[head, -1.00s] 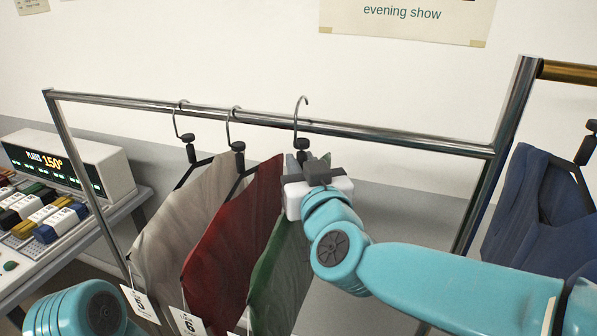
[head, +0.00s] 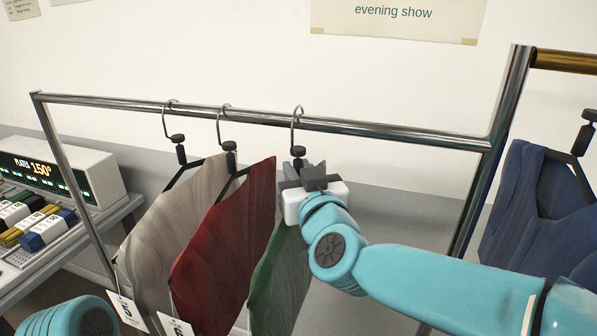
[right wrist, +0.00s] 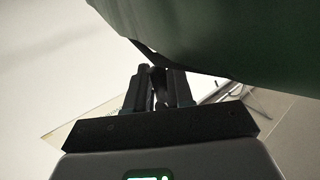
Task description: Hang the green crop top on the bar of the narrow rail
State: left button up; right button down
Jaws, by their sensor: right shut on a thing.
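The green crop top (head: 279,276) hangs from a hanger whose hook (head: 297,117) is at the bar (head: 390,132) of the narrow rail, right of the other garments. The hook's curve rises just above the bar and appears to go over it; I cannot tell if it bears weight. My right gripper (head: 308,174) is shut on the hanger just below the hook and hides its neck. In the right wrist view the fingers (right wrist: 160,88) are close together beneath dark green cloth (right wrist: 225,40). My left gripper is out of view.
A grey garment (head: 178,225) and a red garment (head: 226,232) hang left on the same bar, the red close to the green. Blue clothing (head: 530,205) hangs from a brass bar (head: 568,60) at right. A control console (head: 60,172) stands at left. The bar's right part is clear.

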jog(key=c, duration=0.9)
grip_release()
jog(key=shift+f, duration=0.1)
